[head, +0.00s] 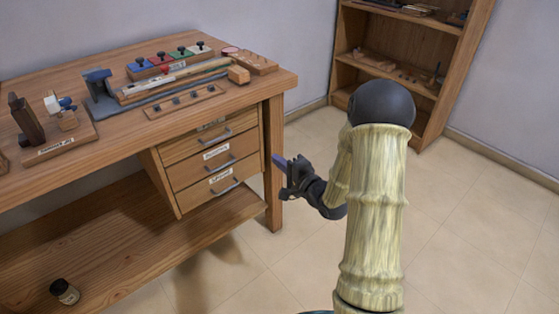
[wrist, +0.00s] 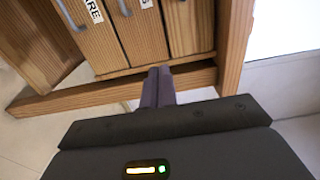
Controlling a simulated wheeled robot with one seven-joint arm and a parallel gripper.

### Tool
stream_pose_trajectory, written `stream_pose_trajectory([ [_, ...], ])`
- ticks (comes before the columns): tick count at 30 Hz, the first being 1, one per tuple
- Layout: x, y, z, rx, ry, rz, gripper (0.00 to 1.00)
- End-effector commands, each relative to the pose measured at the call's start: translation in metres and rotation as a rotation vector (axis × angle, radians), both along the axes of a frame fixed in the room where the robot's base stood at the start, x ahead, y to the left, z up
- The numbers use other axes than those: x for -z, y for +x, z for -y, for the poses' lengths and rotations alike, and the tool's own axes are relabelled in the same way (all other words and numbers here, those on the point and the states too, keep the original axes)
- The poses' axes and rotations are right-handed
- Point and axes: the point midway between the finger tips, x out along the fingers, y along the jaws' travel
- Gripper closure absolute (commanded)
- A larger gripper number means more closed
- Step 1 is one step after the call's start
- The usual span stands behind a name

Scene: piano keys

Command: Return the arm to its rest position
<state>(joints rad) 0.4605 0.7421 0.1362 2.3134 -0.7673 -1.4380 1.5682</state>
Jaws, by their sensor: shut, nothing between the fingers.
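My gripper (head: 279,161) is in the head view, in front of the workbench's right front leg and beside its drawers. My bent arm reaches to it from the right side of the picture. In the wrist view the two purple-grey fingers of my gripper (wrist: 158,72) are together, with nothing between them. They point toward the lower edge of the drawer unit (wrist: 135,35). Whether the fingertips touch the wood cannot be told.
The wooden workbench (head: 265,88) holds colored blocks with knobs (head: 168,59), a vise-like tool (head: 100,84) and other pieces. A jar (head: 64,291) lies on its lower shelf. A bookshelf (head: 462,62) stands at the back right. The tiled floor (head: 480,230) at right is clear.

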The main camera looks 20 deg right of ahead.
Motion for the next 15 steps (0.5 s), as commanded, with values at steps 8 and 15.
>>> stream_pose_trajectory([
  [8, 0.0001, 0.0005, -0.0006, -0.001, 0.000, 0.000, 1.00],
  [15, -0.0031, 0.0012, -0.0054, 0.017, -0.160, -0.044, 1.00],
])
